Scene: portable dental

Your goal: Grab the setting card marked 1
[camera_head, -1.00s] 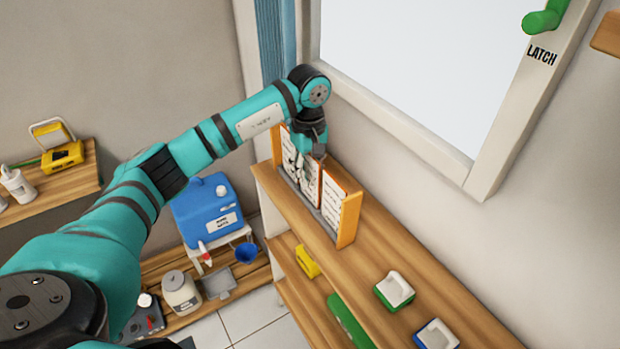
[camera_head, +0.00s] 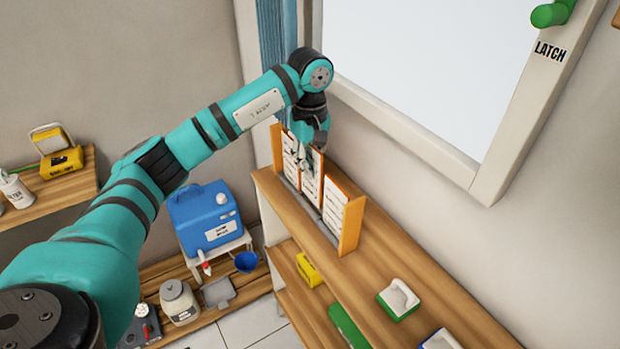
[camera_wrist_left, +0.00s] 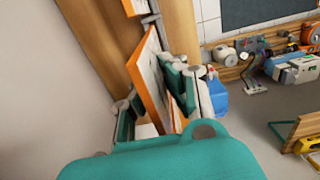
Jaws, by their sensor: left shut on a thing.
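A rack (camera_head: 352,226) with orange ends stands on the upper wooden shelf and holds upright white cards with orange edges. My left gripper (camera_head: 308,158) reaches down over the rack from above. It is shut on the middle card (camera_head: 310,186), which also shows between the fingers in the left wrist view (camera_wrist_left: 148,72). Another card (camera_head: 290,148) stands at the left and one (camera_head: 335,206) at the right end. The print on the cards is too small to read, so I cannot tell which is marked 1. The fingers partly hide the held card. My right gripper is out of view.
The wall and window frame (camera_head: 420,145) rise close behind the shelf. Small green and blue trays (camera_head: 398,300) sit on the lower right of the shelf unit. A blue container (camera_head: 208,218) stands on the floor-level bench at left.

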